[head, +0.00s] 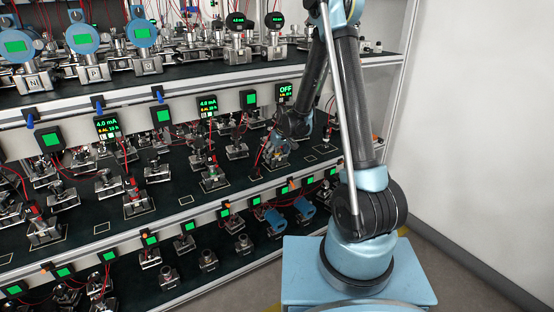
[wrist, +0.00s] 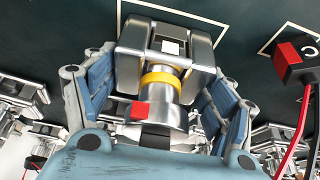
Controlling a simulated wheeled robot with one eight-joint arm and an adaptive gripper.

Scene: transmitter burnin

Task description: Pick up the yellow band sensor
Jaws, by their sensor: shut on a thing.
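The yellow band sensor (wrist: 163,80) is in the middle of the wrist view. It has a metal block at one end, a yellow ring around its silver neck and a red patch on its body. My gripper (wrist: 160,92) has its blue-padded fingers on both sides of it and is shut on it. In the head view my gripper (head: 279,146) is over the middle shelf, below the display reading OFF. The sensor is hard to make out there. I cannot tell whether it touches the shelf.
A display reading OFF (head: 285,92) is on the shelf edge above. Floor at right is clear.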

